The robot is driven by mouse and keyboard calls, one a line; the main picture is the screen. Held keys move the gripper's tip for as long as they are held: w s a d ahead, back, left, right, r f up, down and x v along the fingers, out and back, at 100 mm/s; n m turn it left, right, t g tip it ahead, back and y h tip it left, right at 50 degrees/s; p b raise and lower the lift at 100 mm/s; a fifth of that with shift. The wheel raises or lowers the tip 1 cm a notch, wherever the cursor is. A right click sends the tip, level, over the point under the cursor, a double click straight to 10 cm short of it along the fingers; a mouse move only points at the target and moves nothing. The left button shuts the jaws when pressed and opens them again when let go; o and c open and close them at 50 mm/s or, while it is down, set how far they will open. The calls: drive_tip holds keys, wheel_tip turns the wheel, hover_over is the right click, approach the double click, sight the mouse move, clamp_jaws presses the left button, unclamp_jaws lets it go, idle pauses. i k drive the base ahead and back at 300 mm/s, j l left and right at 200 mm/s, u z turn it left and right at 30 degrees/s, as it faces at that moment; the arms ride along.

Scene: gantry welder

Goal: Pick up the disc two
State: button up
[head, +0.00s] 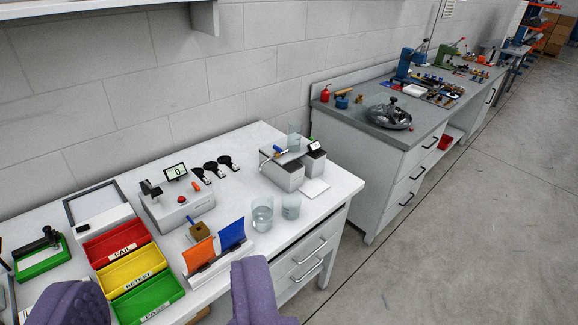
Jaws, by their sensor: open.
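Three small black round pieces stand in a row on the white bench (335,192), behind the grey-white device with a small display: a left one (198,175), a middle one (211,169) and a right one (229,163). They may be discs, but I see no number on them and cannot tell which is disc two. My gripper (165,280) shows as two purple fingers at the bottom, wide apart with nothing between them. It is nearer to me than the black pieces, and they are clear of it.
Red (117,242), yellow (133,271) and green (148,298) trays lie between my fingers in the picture. Orange (198,254) and blue (231,234) panels stand right of them. Glass beakers (262,214) stand near the bench edge. A second bench (385,128) is at right; floor beyond is clear.

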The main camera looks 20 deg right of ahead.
sight(212, 166)
drive_tip(key=u, duration=0.4)
drive_tip(key=i+l+u, duration=0.45)
drive_tip(key=l, duration=0.2)
drive_tip(key=i+l+u, duration=0.2)
drive_tip(key=l, duration=0.15)
drive_tip(key=i+l+u, duration=0.25)
drive_tip(key=l, duration=0.15)
drive_tip(key=i+l, duration=0.15)
drive_tip(key=l, duration=0.25)
drive_tip(key=i+l, duration=0.1)
drive_tip(key=l, duration=0.3)
drive_tip(key=i+l, duration=0.15)
drive_tip(key=l, duration=0.2)
drive_tip(key=i+l, duration=0.1)
drive_tip(key=l, duration=0.3)
drive_tip(key=i+l+u, duration=0.1)
drive_tip(key=l, duration=0.3)
